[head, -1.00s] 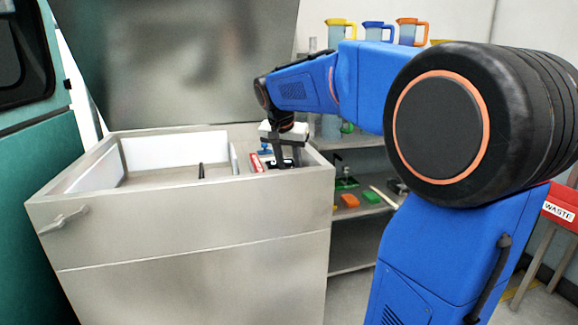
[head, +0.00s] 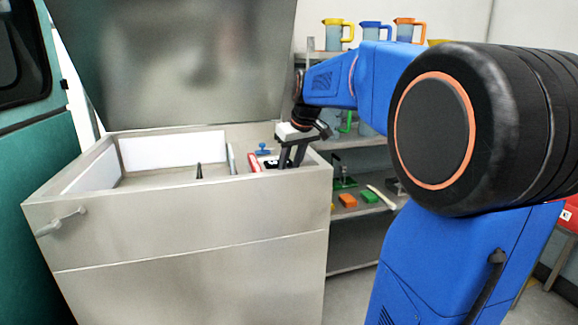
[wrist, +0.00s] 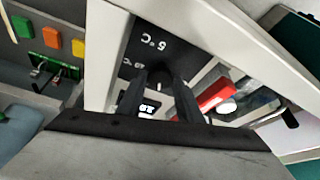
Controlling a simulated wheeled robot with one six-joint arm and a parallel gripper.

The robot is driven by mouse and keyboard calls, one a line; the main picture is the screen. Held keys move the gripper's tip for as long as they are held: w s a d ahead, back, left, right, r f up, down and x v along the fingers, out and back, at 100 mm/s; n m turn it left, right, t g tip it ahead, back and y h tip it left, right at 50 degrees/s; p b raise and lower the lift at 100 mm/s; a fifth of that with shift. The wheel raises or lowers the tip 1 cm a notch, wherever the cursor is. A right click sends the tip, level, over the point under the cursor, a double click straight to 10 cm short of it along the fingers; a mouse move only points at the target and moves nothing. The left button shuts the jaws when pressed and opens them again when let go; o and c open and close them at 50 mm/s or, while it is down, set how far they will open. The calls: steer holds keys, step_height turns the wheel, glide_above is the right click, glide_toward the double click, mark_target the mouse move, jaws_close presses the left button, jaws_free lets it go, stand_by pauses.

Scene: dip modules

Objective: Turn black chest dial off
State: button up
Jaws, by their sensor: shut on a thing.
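The grey metal chest (head: 180,230) stands with its lid (head: 190,60) raised. In the wrist view, a black panel (wrist: 148,38) with white temperature marks, one reading 5 °C, sits in the chest's corner. The black dial (wrist: 158,70) is on this panel, between my fingertips and partly hidden by them. My gripper (head: 291,164) reaches down inside the chest's right edge. Its fingers are shut on the dial. In the head view, the fingers and chest rim hide the dial.
Inside the chest are a red item (head: 254,162), a blue item (head: 263,150) and upright dividers. Shelves behind and right hold jugs (head: 376,35) and coloured blocks (head: 347,200).

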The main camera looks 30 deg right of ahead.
steer(key=n+y, duration=0.1)
steer(key=n, duration=0.1)
steer(key=n+y, duration=0.1)
steer(key=n, duration=0.2)
steer(key=shift+d+n+g, duration=0.2)
steer(key=shift+n+g, duration=0.1)
steer(key=shift+g, duration=0.1)
steer(key=shift+w+d+n+g+y, duration=0.1)
steer(key=shift+n+g+y, duration=0.2)
steer(key=shift+n, duration=0.75)
steer(key=shift+n+g+y, duration=0.2)
steer(key=shift+n+y, duration=0.1)
steer(key=shift+n, duration=0.75)
steer(key=o, duration=1)
steer(key=v, duration=1.7)
steer(key=shift+d+r, duration=0.15)
steer(key=shift+d, duration=0.05)
